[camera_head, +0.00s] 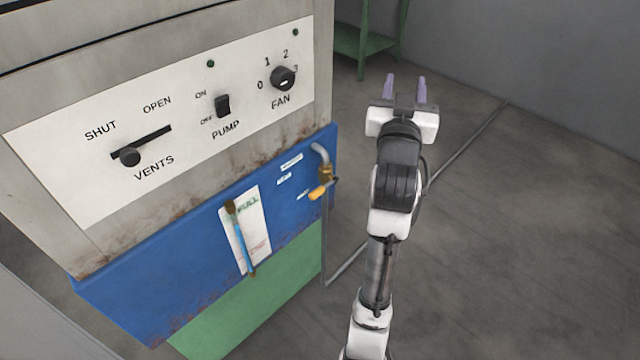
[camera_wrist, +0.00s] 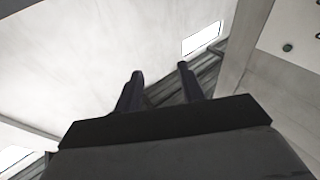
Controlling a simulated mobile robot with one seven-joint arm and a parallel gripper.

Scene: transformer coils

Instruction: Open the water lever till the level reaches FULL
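The water lever is a small orange-yellow handle (camera_head: 320,191) on a brass valve with a grey bent pipe, at the right end of the blue panel (camera_head: 150,290). Left of it is a level gauge (camera_head: 240,240), a tilted tube with blue in it, over a white card marked FULL near its top. The blue reaches close to the FULL mark; the exact level is too small to tell. My gripper (camera_head: 405,90) is open and empty, right of the cabinet and apart from the lever. In the wrist view its two fingers (camera_wrist: 160,90) stand apart with nothing between them.
Above the blue panel a white control plate (camera_head: 60,130) carries a VENTS slider (camera_head: 130,156), a PUMP switch (camera_head: 222,105) and a FAN knob (camera_head: 283,78). A green shelf (camera_head: 350,42) stands at the back. The floor on the right is clear apart from a thin pipe or cable.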

